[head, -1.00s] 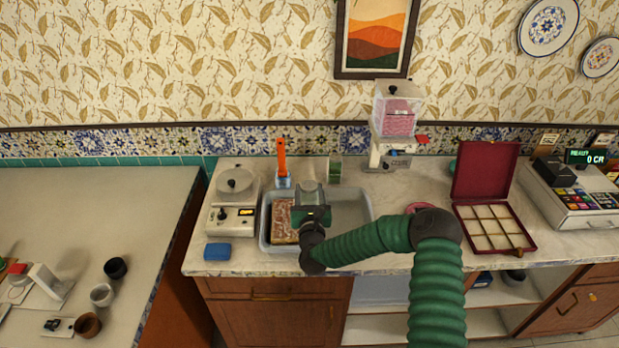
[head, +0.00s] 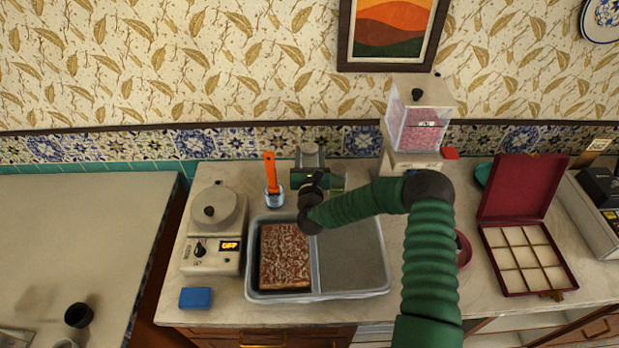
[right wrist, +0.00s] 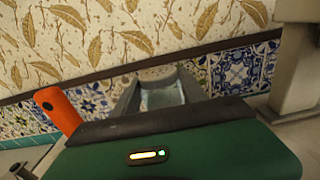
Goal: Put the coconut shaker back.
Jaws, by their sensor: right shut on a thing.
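The shaker shows between the two grey fingers in the right wrist view (right wrist: 160,92). Its lower part is hidden by the green gripper body, and I cannot tell whether it touches the counter. In the head view my gripper mostly covers it. My left gripper is out of view.
A two-part tray (head: 352,290) holds a brown, white-flecked slab (head: 285,256). A pink-filled dispenser (head: 420,130) stands farther right.

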